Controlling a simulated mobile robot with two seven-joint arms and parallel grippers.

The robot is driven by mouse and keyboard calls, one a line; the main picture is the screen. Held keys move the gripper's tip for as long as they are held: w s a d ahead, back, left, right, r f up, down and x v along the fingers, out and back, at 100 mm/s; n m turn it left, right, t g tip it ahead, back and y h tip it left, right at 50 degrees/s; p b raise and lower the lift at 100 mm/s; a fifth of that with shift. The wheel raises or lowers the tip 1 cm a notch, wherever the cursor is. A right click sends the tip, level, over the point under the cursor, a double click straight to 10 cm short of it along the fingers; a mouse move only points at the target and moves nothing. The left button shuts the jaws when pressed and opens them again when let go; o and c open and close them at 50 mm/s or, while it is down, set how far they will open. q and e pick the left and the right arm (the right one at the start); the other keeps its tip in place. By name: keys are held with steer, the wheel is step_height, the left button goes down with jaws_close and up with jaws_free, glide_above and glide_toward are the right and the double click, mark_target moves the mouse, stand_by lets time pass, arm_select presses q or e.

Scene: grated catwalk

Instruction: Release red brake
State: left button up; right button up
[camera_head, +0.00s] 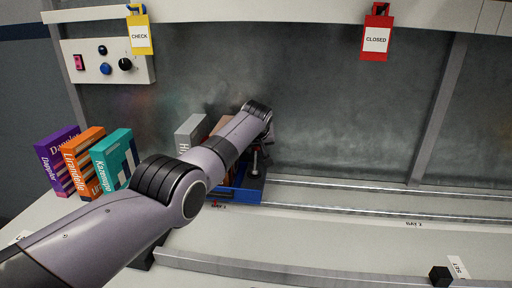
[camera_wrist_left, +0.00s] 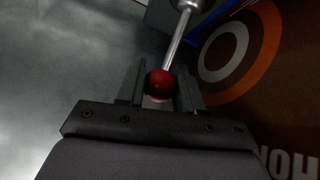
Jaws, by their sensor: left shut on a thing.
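The red brake shows in the left wrist view as a red ball knob (camera_wrist_left: 160,84) on the end of a metal rod (camera_wrist_left: 181,38). My left gripper (camera_wrist_left: 160,92) has one finger on each side of the knob and is shut on it. In the head view my left arm reaches to a blue carriage (camera_head: 237,194) on the rails, and its wrist hides the knob and most of the gripper. My right gripper is in neither view.
The carriage holds upright boxes, one grey (camera_head: 190,132). Purple (camera_head: 58,160), orange (camera_head: 84,160) and teal (camera_head: 115,155) boxes stand at left. Rails (camera_head: 380,205) run right, clear. A small black block (camera_head: 440,276) lies front right. A control panel (camera_head: 108,64) is on the wall.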

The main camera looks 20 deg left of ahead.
arm_select(q)
steer(key=shift+f, duration=0.1)
steer(key=o, duration=1)
steer(key=shift+s+d+r+p, duration=0.1)
steer(key=shift+s+r+p, duration=0.1)
steer(key=shift+r+p, duration=0.4)
steer(key=shift+s+d+r+p, duration=0.15)
steer(key=shift+s+r+p, duration=0.3)
steer(key=shift+p, duration=0.5)
steer(key=shift+v, duration=2.3)
